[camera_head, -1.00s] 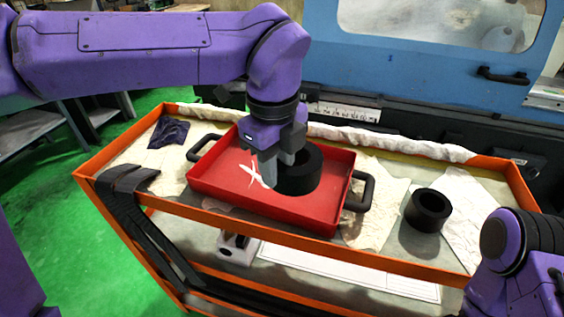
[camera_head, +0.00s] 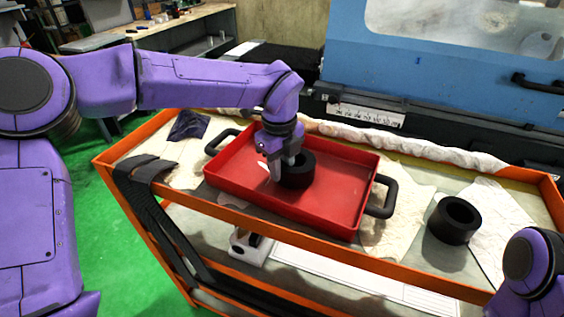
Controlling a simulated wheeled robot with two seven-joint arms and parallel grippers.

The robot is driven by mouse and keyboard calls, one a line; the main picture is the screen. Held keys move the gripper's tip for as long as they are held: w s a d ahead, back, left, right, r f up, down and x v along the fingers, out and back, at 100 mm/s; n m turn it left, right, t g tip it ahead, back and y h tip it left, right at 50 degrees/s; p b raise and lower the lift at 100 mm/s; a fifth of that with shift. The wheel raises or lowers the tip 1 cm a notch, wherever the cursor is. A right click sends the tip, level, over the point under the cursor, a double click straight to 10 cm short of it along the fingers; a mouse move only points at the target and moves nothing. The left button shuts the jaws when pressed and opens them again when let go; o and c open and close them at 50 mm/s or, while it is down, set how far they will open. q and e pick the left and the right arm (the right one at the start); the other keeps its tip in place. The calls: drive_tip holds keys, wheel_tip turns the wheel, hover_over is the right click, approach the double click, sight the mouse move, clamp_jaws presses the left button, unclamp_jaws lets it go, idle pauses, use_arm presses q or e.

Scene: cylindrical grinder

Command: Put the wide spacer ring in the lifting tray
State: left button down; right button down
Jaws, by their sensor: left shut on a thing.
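The wide spacer ring (camera_head: 298,173) is a thick black ring inside the red lifting tray (camera_head: 345,223), left of the tray's middle. My left gripper (camera_head: 284,166) reaches down from above and is shut on the ring's left side. The ring looks upright on its axis and low in the tray; whether its underside touches the tray floor I cannot tell. The gripper hides part of the ring's left edge. My right gripper is out of view; only part of my right arm shows at the lower right.
The tray sits on an orange-rimmed cart (camera_head: 150,130), its black handles (camera_head: 382,196) at both ends. Another black ring (camera_head: 453,221) stands on the cart, right of the tray. A dark cloth (camera_head: 188,125) lies at the left. The blue grinder (camera_head: 440,85) is behind.

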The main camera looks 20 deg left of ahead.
use_arm(q)
drive_tip(key=shift+d, duration=0.1)
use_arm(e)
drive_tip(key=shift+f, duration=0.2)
use_arm(q)
drive_tip(key=c, duration=1)
unclamp_jaws()
drive_tip(key=shift+f, duration=0.2)
drive_tip(key=shift+o, duration=0.7)
drive_tip(key=shift+s, duration=0.15)
wheel_tip(320, 180, up, 12)
drive_tip(key=p, duration=0.8)
drive_tip(key=shift+s+p, duration=0.15)
drive_tip(key=shift+p, duration=0.2)
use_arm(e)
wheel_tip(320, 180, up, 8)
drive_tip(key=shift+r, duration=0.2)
